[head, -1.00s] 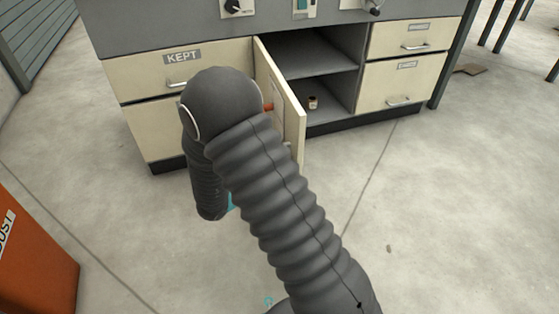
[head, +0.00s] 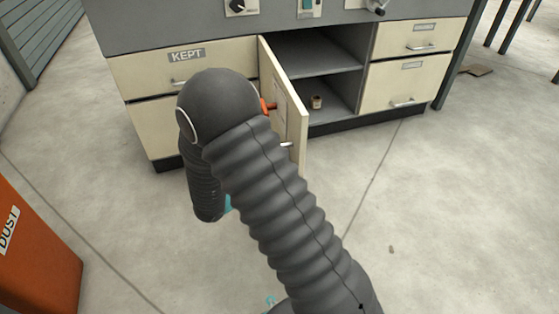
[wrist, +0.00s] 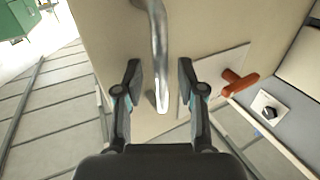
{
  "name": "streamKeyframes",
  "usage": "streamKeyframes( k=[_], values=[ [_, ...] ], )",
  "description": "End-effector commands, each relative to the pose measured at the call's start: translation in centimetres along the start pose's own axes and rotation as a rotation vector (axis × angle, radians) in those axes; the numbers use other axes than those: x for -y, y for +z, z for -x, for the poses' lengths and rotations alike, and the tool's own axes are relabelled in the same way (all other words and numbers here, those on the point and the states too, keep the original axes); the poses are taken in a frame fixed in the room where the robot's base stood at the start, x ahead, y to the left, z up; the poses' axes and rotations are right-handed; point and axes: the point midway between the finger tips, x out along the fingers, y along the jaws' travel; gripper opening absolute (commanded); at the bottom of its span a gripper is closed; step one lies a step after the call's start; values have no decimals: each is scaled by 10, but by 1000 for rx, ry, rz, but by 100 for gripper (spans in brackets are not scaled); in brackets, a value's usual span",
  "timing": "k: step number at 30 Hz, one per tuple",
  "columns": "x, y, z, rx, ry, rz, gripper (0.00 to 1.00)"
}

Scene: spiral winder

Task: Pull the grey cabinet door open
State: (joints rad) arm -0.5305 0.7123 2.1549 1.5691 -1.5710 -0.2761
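The grey cabinet's door (head: 297,124) is cream-coloured and stands swung out, with the grey shelved compartment (head: 318,60) open beside it. In the wrist view the door's cream face (wrist: 105,30) fills the upper middle. Its silver bar handle (wrist: 158,45) runs down between the fingers of my gripper (wrist: 158,85). The fingers are apart, with a visible gap to the bar on both sides. An orange knob (wrist: 240,83) on a pale plate is right of the handle; it also shows in the head view (head: 268,105). My arm hides the gripper in the head view.
A small brown-and-white jar (head: 316,102) stands inside the compartment. Cream drawers (head: 412,85) flank it on the right, and a KEPT drawer (head: 186,70) on the left. An orange DUST bin (head: 40,255) stands at the lower left. The floor (head: 440,220) at right is clear.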

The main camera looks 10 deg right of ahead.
Motion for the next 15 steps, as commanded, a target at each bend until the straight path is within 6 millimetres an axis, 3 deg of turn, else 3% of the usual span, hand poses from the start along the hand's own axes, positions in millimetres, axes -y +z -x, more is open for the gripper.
streamKeyframes(
  k=[9, 15],
  values=[
    [1, 0, 63, -1, -5, -1, 39],
    [1, 0, 93, 0, -4, 1, 39]
  ],
)
